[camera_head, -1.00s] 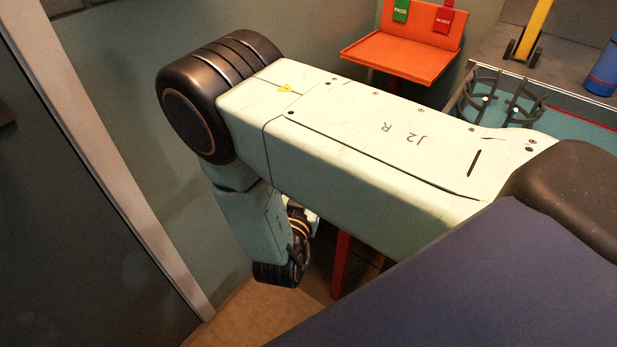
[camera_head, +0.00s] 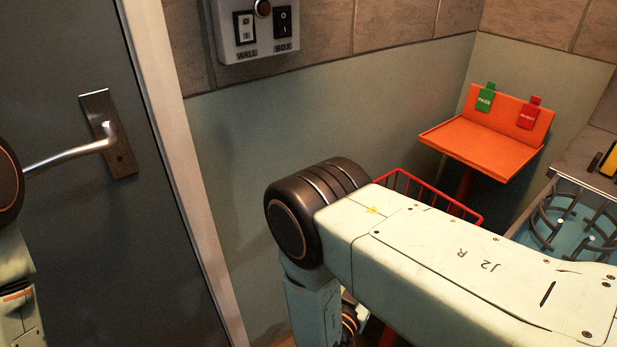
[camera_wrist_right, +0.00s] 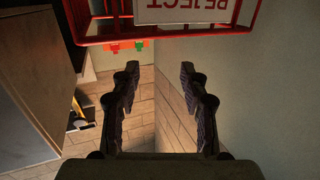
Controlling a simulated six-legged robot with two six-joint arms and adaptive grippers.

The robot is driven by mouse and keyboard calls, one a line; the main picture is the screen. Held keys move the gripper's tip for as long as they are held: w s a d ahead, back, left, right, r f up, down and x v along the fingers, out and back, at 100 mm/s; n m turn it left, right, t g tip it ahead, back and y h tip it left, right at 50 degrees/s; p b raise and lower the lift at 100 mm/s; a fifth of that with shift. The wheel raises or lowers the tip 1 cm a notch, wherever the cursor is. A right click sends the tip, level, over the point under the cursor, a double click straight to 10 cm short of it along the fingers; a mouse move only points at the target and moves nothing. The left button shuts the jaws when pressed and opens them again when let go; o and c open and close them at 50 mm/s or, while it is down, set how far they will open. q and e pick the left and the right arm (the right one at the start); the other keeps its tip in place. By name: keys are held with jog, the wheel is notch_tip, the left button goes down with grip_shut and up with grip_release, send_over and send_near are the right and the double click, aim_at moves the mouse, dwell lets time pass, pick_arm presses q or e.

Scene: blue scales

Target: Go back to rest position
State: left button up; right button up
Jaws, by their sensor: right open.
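My right gripper (camera_wrist_right: 159,72) shows in the right wrist view with its two dark fingers apart and nothing between them. In the head view my right arm, marked J2 R, reaches across from the lower right and bends down at its dark joint; its gripper is hidden there. Part of my left arm shows at the left edge of the head view, but its gripper does not show.
A red wire basket (camera_head: 448,200) stands behind my right arm; in the wrist view its REJECT sign (camera_wrist_right: 190,10) is upside down. An orange shelf (camera_head: 480,146) is at the back. A grey door (camera_head: 75,220) with a lever handle (camera_head: 75,153) is at left.

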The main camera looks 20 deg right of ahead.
jog(key=s+d+f+n+g+y, duration=0.3)
jog(key=s+f+n+g+y, duration=0.2)
jog(key=s+f+y, duration=0.35)
jog(key=s+a+r+n+g+y, duration=0.1)
jog(key=s+a+n+g+y, duration=0.1)
jog(key=s, duration=0.7)
jog(key=s+a+n+g+y, duration=0.1)
jog(key=s+a+g, duration=0.3)
jog(key=s, duration=0.5)
jog(key=shift+s+r+n+g+y, duration=0.35)
jog(key=shift+s+n+g+y, duration=0.05)
jog(key=shift+g+y, duration=0.15)
jog(key=shift+d, duration=0.1)
